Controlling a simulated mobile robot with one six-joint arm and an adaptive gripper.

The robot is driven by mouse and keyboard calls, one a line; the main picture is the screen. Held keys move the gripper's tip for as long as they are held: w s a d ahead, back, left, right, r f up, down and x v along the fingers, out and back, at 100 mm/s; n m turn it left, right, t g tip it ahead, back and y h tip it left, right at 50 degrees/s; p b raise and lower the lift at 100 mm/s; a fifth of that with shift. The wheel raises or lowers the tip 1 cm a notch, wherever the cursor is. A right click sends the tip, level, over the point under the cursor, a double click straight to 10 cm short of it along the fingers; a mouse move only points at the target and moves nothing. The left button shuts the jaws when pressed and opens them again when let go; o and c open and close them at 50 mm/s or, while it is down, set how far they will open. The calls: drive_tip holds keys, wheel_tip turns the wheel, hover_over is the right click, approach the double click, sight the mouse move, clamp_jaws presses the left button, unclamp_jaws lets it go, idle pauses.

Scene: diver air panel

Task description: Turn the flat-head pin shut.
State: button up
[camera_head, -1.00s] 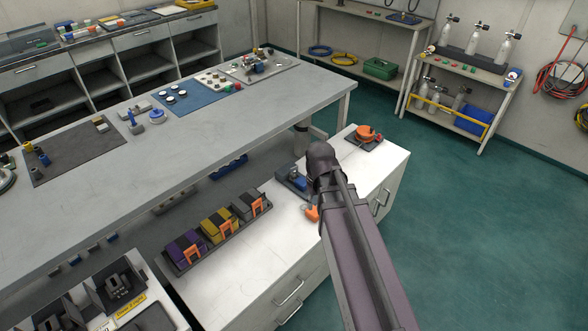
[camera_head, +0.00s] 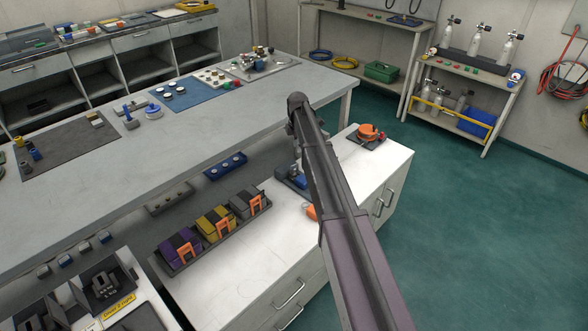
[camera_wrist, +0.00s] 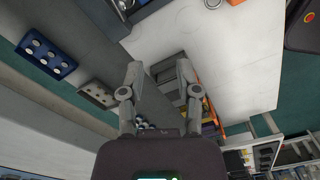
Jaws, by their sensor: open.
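I cannot pick out a flat-head pin; the small fittings in the head view are too small to tell apart. A grey panel with several fittings (camera_head: 283,67) lies at the far end of the long table (camera_head: 215,125). A pale plate with small knobs (camera_head: 208,78) lies beside it. My gripper (camera_wrist: 158,70) shows in the wrist view with its two fingers apart and nothing between them. It hangs in the air over the gap beside the white cabinet. In the head view my own arm hides it.
The white cabinet top (camera_head: 265,240) carries a tray of strapped packs (camera_head: 183,262) and an orange reel (camera_head: 368,132). A blue block with round studs (camera_head: 226,166) sits below the table edge; it also shows in the wrist view (camera_wrist: 46,56). The green floor at right is clear.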

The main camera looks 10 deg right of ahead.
sight(294, 165)
drive_tip(key=w+f+n+b, duration=0.1)
drive_tip(key=w+n, duration=0.2)
drive_tip(key=w, duration=0.4)
drive_tip(key=shift+f+n, duration=0.25)
drive_tip(key=shift+n, duration=0.05)
drive_tip(key=shift+s+f, duration=0.1)
wheel_tip(294, 165, down, 14)
drive_tip(key=b, duration=1.3)
drive_tip(key=shift+r+b, duration=0.2)
drive_tip(key=shift+b, duration=0.15)
clamp_jaws()
drive_tip(key=shift+a, duration=0.3)
drive_tip(key=shift+d, duration=0.25)
